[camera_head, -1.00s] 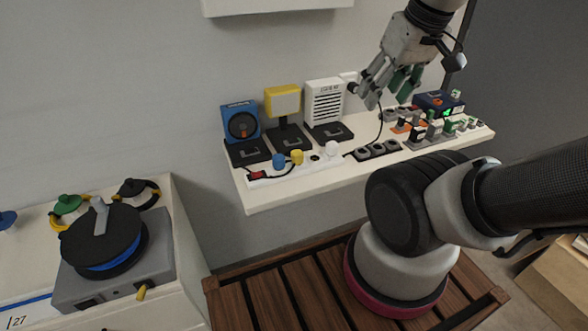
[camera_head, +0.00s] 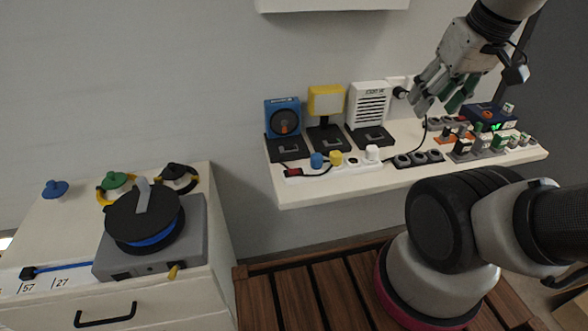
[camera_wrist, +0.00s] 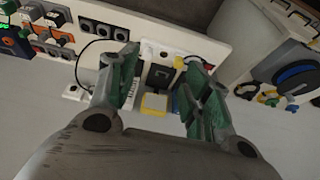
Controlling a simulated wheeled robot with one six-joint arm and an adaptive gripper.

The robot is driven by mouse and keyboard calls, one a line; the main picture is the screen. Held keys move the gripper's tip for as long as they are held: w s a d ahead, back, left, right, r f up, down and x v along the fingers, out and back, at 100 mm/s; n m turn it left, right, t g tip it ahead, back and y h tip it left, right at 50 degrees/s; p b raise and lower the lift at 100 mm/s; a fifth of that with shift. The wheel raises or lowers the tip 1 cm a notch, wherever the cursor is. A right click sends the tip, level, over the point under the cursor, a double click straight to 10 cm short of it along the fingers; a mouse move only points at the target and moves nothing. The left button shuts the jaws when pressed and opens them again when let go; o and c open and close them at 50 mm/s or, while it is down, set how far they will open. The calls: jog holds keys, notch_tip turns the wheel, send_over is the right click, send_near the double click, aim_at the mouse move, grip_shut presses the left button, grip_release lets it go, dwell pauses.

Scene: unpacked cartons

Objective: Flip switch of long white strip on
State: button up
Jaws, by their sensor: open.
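The long white strip (camera_head: 350,169) lies along the front of the white shelf in the head view. Its red switch (camera_head: 292,172) is at its left end; I cannot tell which way it is set. A blue plug (camera_head: 317,160), a yellow plug (camera_head: 336,158) and a white plug (camera_head: 372,153) sit in it. My gripper (camera_head: 440,98) is open and empty, above the shelf and to the right of the strip. In the wrist view, my gripper (camera_wrist: 160,72) has its green-padded fingers spread, with shelf items beyond them.
Behind the strip stand a blue fan-like device (camera_head: 283,118), a yellow lamp (camera_head: 326,102) and a white louvred box (camera_head: 369,104). A dark socket strip (camera_head: 418,158) lies to the right. A cable reel (camera_head: 145,220) stands on the left cabinet. A wall box (camera_head: 330,4) hangs above.

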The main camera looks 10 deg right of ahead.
jog(key=shift+w+a+f, duration=0.1)
jog(key=shift+a+f, duration=0.05)
jog(key=shift+a, duration=0.05)
jog(key=c, duration=0.3)
jog(key=w+a+f+n+g, duration=0.1)
jog(key=w+a+f+g, duration=0.1)
jog(key=w+a+f, duration=0.1)
jog(key=shift+n, duration=0.3)
grip_shut()
jog(key=w+a+f, duration=0.3)
jog(key=w+a, duration=0.2)
jog(key=w+a+f+m+g+y, duration=0.1)
jog(key=w+a+f, duration=0.1)
jog(key=w+a, duration=0.4)
jog(key=w+a+f+g, duration=0.1)
jog(key=w+a+f, duration=0.2)
jog(key=w+a, duration=0.3)
jog(key=shift+w+f+m, duration=0.15)
jog(key=shift+f+m, duration=0.15)
jog(key=shift+f, duration=0.05)
jog(key=shift+d, duration=0.1)
